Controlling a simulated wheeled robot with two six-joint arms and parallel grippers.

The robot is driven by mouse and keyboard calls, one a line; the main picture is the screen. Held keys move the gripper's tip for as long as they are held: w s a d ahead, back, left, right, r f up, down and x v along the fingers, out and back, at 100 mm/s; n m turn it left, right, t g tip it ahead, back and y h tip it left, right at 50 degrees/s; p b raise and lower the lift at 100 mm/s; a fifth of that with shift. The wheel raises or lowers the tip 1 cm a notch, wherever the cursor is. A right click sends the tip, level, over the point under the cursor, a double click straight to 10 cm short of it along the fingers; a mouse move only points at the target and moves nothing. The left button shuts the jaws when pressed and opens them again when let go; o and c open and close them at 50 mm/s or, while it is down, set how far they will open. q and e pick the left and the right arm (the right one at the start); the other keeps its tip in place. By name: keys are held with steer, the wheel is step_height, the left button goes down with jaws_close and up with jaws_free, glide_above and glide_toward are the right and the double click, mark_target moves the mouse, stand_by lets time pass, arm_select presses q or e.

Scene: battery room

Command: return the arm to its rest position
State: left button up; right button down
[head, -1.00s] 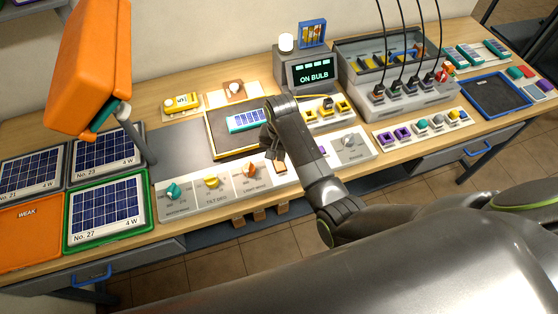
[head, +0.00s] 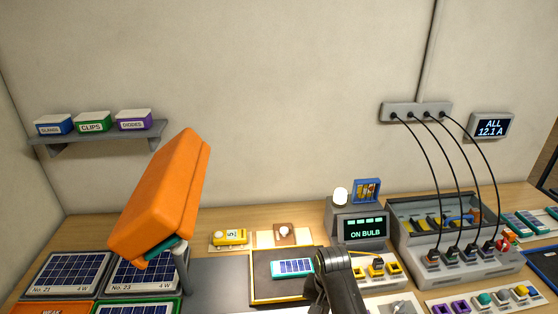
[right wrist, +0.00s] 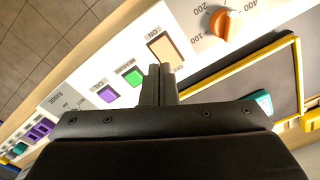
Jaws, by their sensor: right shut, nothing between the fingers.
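My right arm (head: 338,285) rises from the bottom edge in the head view, in front of the dark yellow-edged tray (head: 254,278). Its fingertips cannot be made out there. In the right wrist view my right gripper (right wrist: 160,85) is shut, with its two dark fingers together and nothing between them. The fingertips are close to a beige switch (right wrist: 160,46) marked ON on a white panel; whether they touch it I cannot tell. My left gripper is not in view.
An orange lamp head (head: 162,200) on a grey post stands at the left, above several solar panels (head: 68,274). An ON BULB display unit (head: 362,231) and a grey charger box (head: 475,267) with hanging cables stand to the right. The wall (head: 260,100) behind is open.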

steer(key=s+d+f+n+t, duration=0.1)
steer(key=s+d, duration=0.4)
steer(key=s, duration=0.3)
steer(key=s+d+f+n+t, duration=0.1)
steer(key=s+d+f, duration=0.1)
steer(key=s+d, duration=0.45)
steer(key=s+d+r+n+t+h, duration=0.1)
steer(key=s+d+r+n, duration=0.1)
steer(key=s+r, duration=0.35)
steer(key=s+d+r+n+t+h, duration=0.1)
steer(key=s+d+r, duration=0.1)
steer(key=s, duration=0.7)
step_height(320, 180, down, 34)
steer(key=d+r+g+b, duration=0.1)
steer(key=g+b, duration=0.1)
steer(key=b, duration=0.6)
steer(key=s+f+b, duration=0.3)
steer(key=s+f, duration=0.4)
steer(key=f, duration=0.4)
steer(key=s+a+f+y+b, duration=0.1)
steer(key=s+f+b, duration=0.2)
steer(key=s+f, duration=0.5)
step_height(320, 180, down, 3)
steer(key=shift+f+g+b, duration=0.2)
steer(key=shift+g+b, duration=0.1)
steer(key=shift+g, duration=0.1)
steer(key=shift+a, duration=0.1)
